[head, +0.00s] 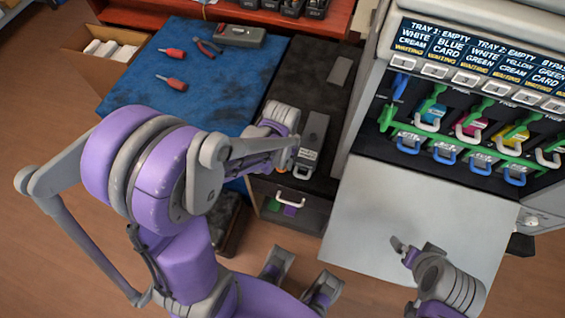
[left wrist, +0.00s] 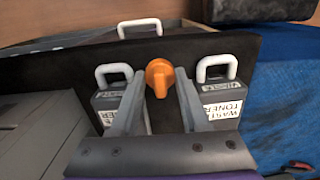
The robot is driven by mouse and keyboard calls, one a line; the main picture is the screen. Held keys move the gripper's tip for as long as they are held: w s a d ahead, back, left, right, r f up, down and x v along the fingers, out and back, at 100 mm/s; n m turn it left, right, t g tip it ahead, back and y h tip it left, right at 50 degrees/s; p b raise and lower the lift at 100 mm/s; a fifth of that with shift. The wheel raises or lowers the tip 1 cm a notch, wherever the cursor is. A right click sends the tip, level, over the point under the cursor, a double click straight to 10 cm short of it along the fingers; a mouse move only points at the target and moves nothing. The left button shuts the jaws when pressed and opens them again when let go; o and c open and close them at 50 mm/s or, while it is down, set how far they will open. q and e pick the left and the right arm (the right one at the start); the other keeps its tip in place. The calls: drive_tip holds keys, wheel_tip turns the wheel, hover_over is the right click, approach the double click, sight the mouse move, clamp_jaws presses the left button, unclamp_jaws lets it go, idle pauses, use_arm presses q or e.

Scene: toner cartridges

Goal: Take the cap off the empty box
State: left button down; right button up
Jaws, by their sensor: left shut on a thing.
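In the left wrist view an orange cap (left wrist: 160,77) is between the two fingers of my left gripper (left wrist: 158,92), which is shut on it. A grey waste toner box (left wrist: 220,100) with a white handle and label shows to the right of the fingers, and a similar handled box (left wrist: 108,98) to the left. In the head view a grey labelled box (head: 312,138) lies on the dark top beside my left gripper (head: 285,162). Whether the cap still touches a box is hidden. My right gripper (head: 403,250) is over the light grey panel, apart from the boxes.
A drawer (head: 275,212) with a white handle is below the dark top. The blue mat (head: 215,85) holds red screwdrivers (head: 172,82) and pliers (head: 208,47). The printer (head: 470,130) with coloured cartridges stands at right. The light grey panel (head: 420,215) is mostly clear.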

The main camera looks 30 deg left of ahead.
use_arm(q)
drive_tip(key=shift+f, duration=0.95)
use_arm(e)
drive_tip(key=shift+f, duration=0.2)
use_arm(q)
drive_tip(key=shift+f, duration=0.15)
use_arm(e)
drive_tip(key=shift+f, duration=0.15)
use_arm(q)
drive_tip(key=c, duration=0.7)
unclamp_jaws()
